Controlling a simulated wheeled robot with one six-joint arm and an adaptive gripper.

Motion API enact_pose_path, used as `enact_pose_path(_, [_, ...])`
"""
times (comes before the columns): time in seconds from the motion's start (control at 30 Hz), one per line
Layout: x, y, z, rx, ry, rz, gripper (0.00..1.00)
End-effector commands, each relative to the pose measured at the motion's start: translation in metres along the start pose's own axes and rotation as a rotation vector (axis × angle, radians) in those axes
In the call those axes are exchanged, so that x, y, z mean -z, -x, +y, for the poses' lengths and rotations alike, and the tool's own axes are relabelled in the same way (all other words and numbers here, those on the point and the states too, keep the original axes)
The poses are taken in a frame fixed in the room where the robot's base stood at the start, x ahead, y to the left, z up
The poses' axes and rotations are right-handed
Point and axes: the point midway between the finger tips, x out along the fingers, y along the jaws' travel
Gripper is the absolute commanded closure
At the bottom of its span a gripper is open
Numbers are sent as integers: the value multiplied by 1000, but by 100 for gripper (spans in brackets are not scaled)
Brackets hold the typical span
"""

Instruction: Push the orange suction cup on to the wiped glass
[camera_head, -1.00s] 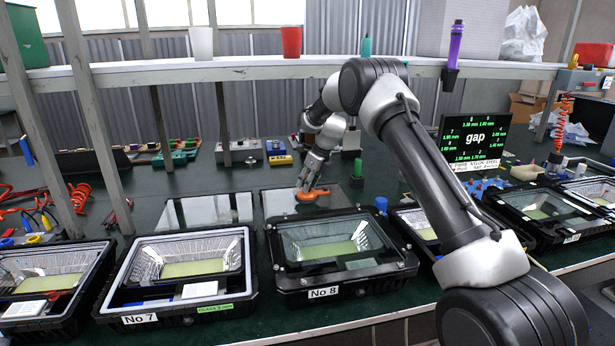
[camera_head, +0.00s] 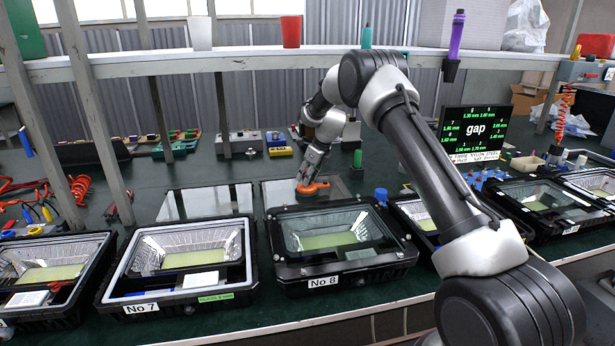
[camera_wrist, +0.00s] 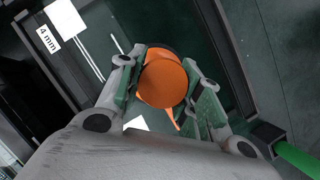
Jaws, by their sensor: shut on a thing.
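The orange suction cup (camera_head: 312,189) is between the fingers of my gripper (camera_head: 309,182), which is shut on it. In the wrist view the round orange cup (camera_wrist: 163,83) sits between the two green-padded fingers of my gripper (camera_wrist: 165,88). A glass sheet (camera_head: 345,188) lies on the dark green bench behind the No 8 housing, and the cup is over it. It also shows in the wrist view (camera_wrist: 110,30). I cannot tell whether the cup's underside touches the glass.
The black No 8 housing (camera_head: 275,247) stands in front of the glass, with the No 7 housing (camera_head: 108,290) to its left. Another glass sheet (camera_head: 207,203) lies behind No 7.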

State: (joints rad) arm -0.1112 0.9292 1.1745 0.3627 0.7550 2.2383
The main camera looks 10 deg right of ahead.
Motion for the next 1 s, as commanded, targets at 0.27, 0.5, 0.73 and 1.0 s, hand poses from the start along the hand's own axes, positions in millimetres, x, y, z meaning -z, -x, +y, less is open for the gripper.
enact_pose_path(0.27, [0, -2, 0, 1, 0, -2, 100])
enact_pose_path(0.5, [2, -6, 0, 1, 1, -2, 100])
enact_pose_path(0.73, [3, -8, 0, 1, 1, -1, 100])
enact_pose_path(1.0, [4, -12, 0, 1, 1, -1, 100])
